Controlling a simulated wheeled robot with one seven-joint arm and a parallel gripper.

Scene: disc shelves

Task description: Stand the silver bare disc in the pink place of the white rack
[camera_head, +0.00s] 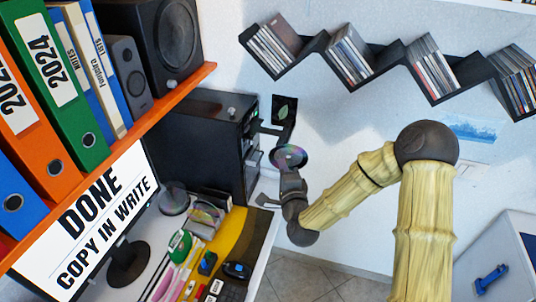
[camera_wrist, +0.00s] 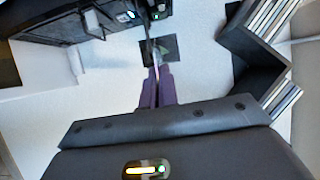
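A silver bare disc (camera_head: 289,156) with a rainbow sheen stands at the tip of my gripper (camera_head: 291,177) in the head view. In the wrist view my gripper (camera_wrist: 157,88) has its two purple fingers close together, shut on the disc, which shows as a thin edge (camera_wrist: 155,58) pointing away. The disc is held in the air, right of the desk and clear of it.
A black tower (camera_head: 208,139) stands left of my gripper. A dark square with a green leaf (camera_head: 285,111) is just beyond the disc. A black zigzag shelf (camera_head: 391,60) with cases hangs on the wall. A monitor (camera_head: 85,222) and an orange shelf (camera_head: 150,122) are at left.

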